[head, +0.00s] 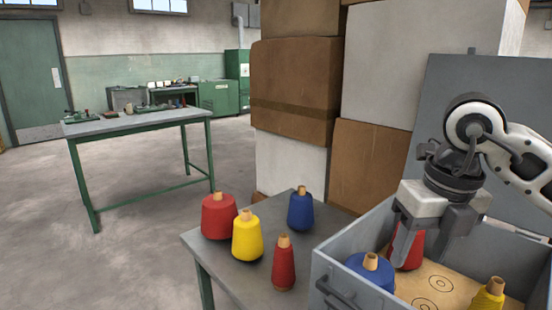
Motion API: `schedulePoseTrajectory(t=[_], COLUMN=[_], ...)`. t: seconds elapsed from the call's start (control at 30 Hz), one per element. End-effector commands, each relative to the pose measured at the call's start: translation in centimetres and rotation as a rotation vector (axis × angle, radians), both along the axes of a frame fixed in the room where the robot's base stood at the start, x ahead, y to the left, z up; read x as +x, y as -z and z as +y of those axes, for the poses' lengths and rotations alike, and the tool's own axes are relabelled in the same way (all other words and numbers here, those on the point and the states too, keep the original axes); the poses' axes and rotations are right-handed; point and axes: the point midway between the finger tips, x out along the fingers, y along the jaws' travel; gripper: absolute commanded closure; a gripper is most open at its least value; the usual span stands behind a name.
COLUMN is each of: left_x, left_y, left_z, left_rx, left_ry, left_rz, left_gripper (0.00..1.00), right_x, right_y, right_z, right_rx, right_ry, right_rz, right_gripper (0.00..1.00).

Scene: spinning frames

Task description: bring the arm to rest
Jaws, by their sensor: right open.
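My right gripper (419,258) reaches in from the right over the grey open box, its fingers pointing down, apart. The near finger overlaps a red cone (412,252) in the box in the picture; I cannot tell whether they touch. A blue cone (371,270) stands in the box's left part and a yellow cone (487,296) in its front right. The grey box (338,245) has a raised lid (440,105) at the back and marked circles on its floor. My left gripper is out of view.
On the grey table (222,262) left of the box stand a red cone (218,217), a yellow cone (247,237), a smaller red cone (284,266) and a blue cone (300,211). Stacked cartons (294,82) rise behind. A green-legged bench (140,123) stands farther left, with open floor around it.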

Motion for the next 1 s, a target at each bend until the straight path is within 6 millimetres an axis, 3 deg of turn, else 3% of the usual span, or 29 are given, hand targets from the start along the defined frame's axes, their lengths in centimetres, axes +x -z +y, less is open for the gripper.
schedulePoseTrajectory(t=[0.13, 0.27, 0.4, 0.53, 0.63, 0.73, 0.83, 0.93, 1.0], left_x=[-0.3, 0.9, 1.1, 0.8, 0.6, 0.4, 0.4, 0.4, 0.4], left_y=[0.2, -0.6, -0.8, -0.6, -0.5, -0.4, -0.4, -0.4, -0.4], left_z=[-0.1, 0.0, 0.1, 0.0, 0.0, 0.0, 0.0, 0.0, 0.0], left_rx=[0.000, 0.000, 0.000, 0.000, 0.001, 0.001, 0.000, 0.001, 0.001], left_ry=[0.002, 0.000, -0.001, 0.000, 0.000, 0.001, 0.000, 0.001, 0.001], left_rz=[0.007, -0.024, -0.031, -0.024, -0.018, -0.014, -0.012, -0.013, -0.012], left_gripper=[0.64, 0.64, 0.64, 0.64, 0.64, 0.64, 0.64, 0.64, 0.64], right_x=[-1.1, -2.6, -5.1, -8.2, -9.4, -8.2, -5.3, -2.3, -1.2], right_y=[2.5, 4.0, 5.1, 4.4, 2.2, 0.2, 0.6, 4.5, 9.1], right_z=[4.0, 7.7, 12.8, 18.1, 21.1, 21.7, 19.9, 16.7, 14.0], right_rx=[0.160, 0.331, 0.602, 0.991, 1.384, 1.753, 2.042, 2.204, 2.226], right_ry=[-0.110, -0.197, -0.283, -0.307, -0.212, 0.019, 0.380, 0.852, 1.218], right_rz=[0.066, 0.125, 0.210, 0.312, 0.388, 0.431, 0.445, 0.434, 0.421], right_gripper=[0.48, 0.48, 0.48, 0.48, 0.48, 0.48, 0.48, 0.48, 0.48])
